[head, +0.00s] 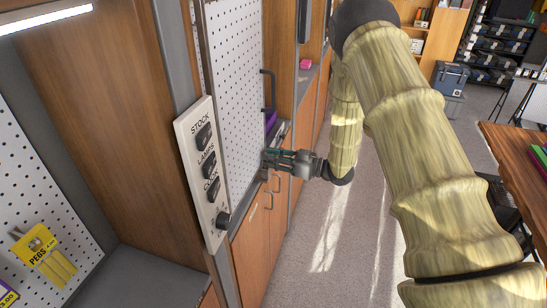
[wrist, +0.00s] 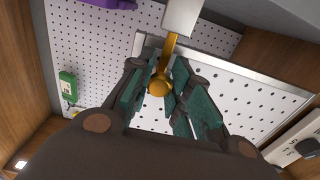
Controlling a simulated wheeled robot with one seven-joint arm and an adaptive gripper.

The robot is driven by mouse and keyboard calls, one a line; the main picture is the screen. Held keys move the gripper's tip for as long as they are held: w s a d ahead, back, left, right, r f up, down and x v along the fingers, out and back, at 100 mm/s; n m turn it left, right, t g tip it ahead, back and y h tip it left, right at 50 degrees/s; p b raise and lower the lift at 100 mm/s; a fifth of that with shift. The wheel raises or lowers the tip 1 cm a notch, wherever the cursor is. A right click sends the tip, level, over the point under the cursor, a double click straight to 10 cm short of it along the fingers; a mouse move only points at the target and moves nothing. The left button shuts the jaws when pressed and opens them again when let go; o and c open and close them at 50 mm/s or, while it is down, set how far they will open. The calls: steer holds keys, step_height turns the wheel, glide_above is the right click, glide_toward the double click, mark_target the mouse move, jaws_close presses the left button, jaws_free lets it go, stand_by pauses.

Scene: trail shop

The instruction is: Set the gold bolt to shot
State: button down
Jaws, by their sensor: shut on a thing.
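The gold bolt (wrist: 171,48) shows in the wrist view as a short bar with a round knob at its lower end. Its upper end meets a pale metal plate (wrist: 183,17). My gripper (wrist: 160,92) has its green-padded fingers on either side of the knob and is shut on it. In the head view my gripper (head: 270,160) is at the edge of a white perforated panel (head: 236,100), and the bolt cannot be made out there. The perforated panel also shows in the wrist view (wrist: 215,98), behind the fingers.
A switch plate (head: 195,158) marked STOCK, LAMPS and CLOCK stands left of my gripper. A dark bar handle (head: 273,90) is above it. Wooden cabinets (head: 252,245) lie below. A wooden table (head: 520,150) is at the right. The floor (head: 340,235) between is clear.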

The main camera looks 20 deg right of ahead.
steer(key=shift+s+f, duration=0.15)
steer(key=shift+f, duration=0.05)
steer(key=c, duration=1.6)
jaws_free()
steer(key=shift+f, duration=0.1)
steer(key=o, duration=0.3)
steer(key=shift+d, duration=0.1)
steer(key=v, duration=1.2)
